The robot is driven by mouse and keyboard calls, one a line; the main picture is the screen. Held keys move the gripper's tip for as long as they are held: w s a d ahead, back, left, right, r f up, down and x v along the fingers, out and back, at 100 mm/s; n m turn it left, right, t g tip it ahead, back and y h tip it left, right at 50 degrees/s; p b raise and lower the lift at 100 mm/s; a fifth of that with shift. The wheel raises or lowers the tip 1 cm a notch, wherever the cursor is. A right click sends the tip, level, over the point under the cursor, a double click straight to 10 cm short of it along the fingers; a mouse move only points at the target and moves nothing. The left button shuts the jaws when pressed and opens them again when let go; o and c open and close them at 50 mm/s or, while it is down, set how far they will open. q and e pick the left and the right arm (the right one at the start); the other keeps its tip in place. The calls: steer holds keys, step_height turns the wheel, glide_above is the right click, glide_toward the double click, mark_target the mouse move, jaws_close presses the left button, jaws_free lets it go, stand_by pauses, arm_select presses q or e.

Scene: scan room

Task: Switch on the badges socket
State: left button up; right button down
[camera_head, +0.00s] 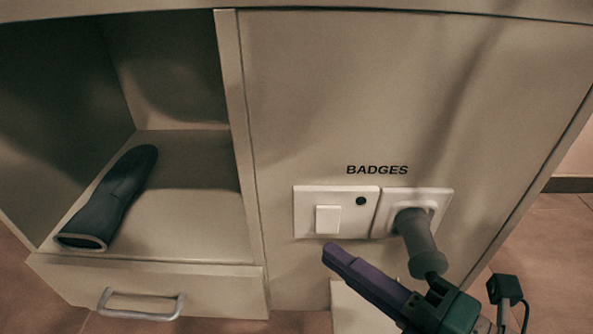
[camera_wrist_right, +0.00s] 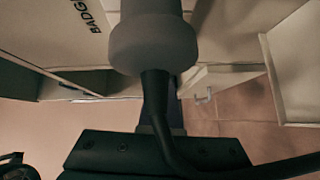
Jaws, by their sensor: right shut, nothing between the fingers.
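The badges switch plate (camera_head: 308,213) is on the cabinet's upright panel under the label "BADGES" (camera_head: 377,170). It carries a pale rocker switch (camera_head: 328,219) and a small dark round spot (camera_head: 361,201), which shows no glow. To its right is the socket (camera_head: 441,196) with a grey plug (camera_head: 416,235) in it. The plug also looms large in the right wrist view (camera_wrist_right: 154,42), with a dark cable. My right gripper (camera_head: 333,252) is shut and empty, its purple fingertips just below the rocker in the picture; I cannot tell whether they touch the panel. My left gripper is not in view.
An open shelf compartment at the left holds a dark boot-like object (camera_head: 112,197). A drawer with a metal handle (camera_head: 141,304) is below it. A small dark box (camera_head: 503,289) with a cable shows at the lower right. The panel above the label is bare.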

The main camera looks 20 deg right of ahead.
steer(key=shift+w+d+f+b, duration=0.15)
steer(key=shift+w+d, duration=0.1)
steer(key=shift+w, duration=0.25)
steer(key=shift+w+d+r+b, duration=0.1)
steer(key=shift+w+d+b, duration=0.1)
steer(key=shift+w, duration=0.3)
steer(key=shift+a, duration=0.1)
steer(key=shift+w+f, duration=0.15)
steer(key=shift+f, duration=0.05)
